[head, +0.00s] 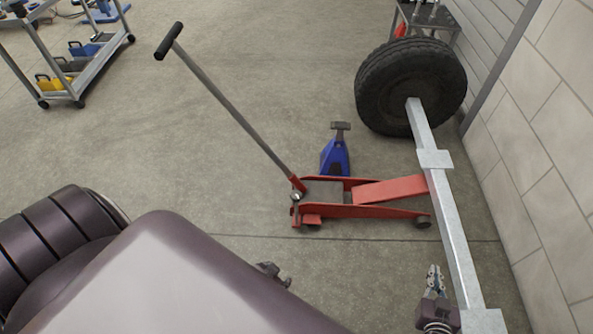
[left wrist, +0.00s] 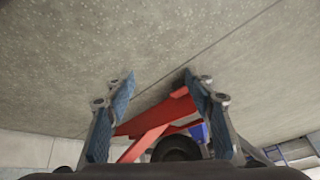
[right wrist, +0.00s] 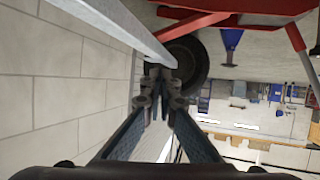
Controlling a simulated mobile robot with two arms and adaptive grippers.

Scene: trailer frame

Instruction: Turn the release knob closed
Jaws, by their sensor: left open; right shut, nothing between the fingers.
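A red floor jack (head: 362,207) stands on the floor, its lifting arm (head: 390,189) raised under a grey axle beam (head: 452,220). Its long handle (head: 232,108) leans up to the left. A small silver round part at the handle's base (head: 296,196) looks like the release knob; its turn position is too small to tell. My left gripper (head: 271,271) is open and empty, mostly hidden behind my arm, apart from the jack; the jack's red frame (left wrist: 165,118) shows beyond its fingers. My right gripper (head: 434,280) is shut and empty beside the near part of the beam.
A black tyre (head: 411,85) is on the beam's far end. A blue jack stand (head: 335,153) stands behind the jack. A wall (head: 545,150) closes off the right. A cart (head: 85,62) is at the far left. The floor left of the jack is clear.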

